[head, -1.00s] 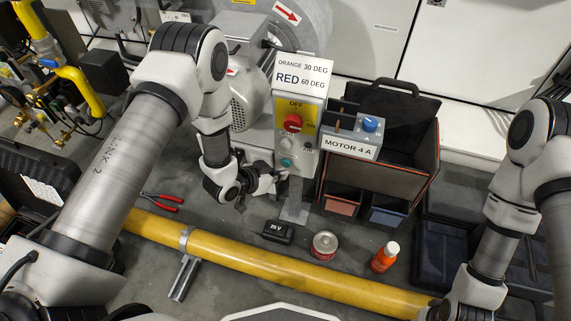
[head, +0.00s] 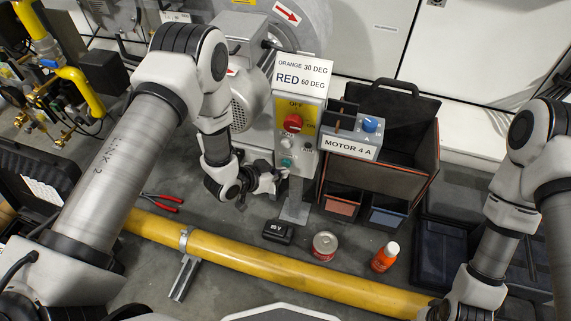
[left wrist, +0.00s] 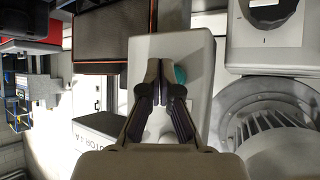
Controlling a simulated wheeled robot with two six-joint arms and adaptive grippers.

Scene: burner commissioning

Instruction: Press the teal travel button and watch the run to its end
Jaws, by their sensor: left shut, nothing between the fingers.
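The teal button (head: 286,162) is the lowest control on the grey and yellow control box (head: 309,133), below a white button and a red knob (head: 293,123). My left gripper (head: 276,180) is low beside the box's post, just under the teal button. In the left wrist view the shut, empty fingers (left wrist: 159,68) point at the box face (left wrist: 195,55). The teal button (left wrist: 180,75) shows partly behind the right finger. I cannot tell whether the fingers touch it. My right arm is at the right edge, its gripper out of view.
The box carries an ORANGE 30 DEG, RED 60 DEG sign (head: 303,74). To its right are the MOTOR 4 A box (head: 350,148) and a black organizer (head: 412,150).

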